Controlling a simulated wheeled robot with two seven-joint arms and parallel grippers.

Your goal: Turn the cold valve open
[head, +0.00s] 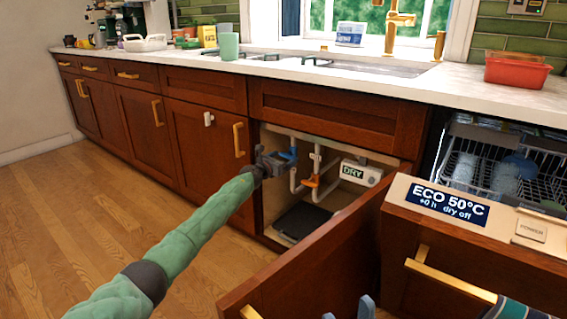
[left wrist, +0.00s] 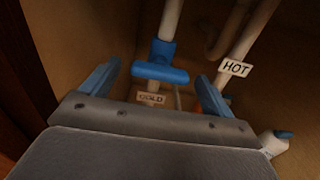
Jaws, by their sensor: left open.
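The cold valve's blue handle (left wrist: 160,73) sits crosswise on a white pipe in the left wrist view, with the COLD tag (left wrist: 151,98) just below it. My left gripper (left wrist: 158,85) is open, with one blue finger on each side of the handle and clear gaps between. In the head view my left gripper (head: 284,157) reaches into the open sink cabinet, at the left pipe; blue finger and blue handle are hard to tell apart there. Two blue tips at the bottom edge look like my right gripper (head: 348,309), mostly cut off.
A HOT tag (left wrist: 235,68) hangs on the pipe to the right. An orange valve handle (head: 311,181) and a white box reading DRY (head: 361,173) are inside the cabinet. A dark mat (head: 302,221) lies on its floor. The open dishwasher door (head: 470,215) is at right.

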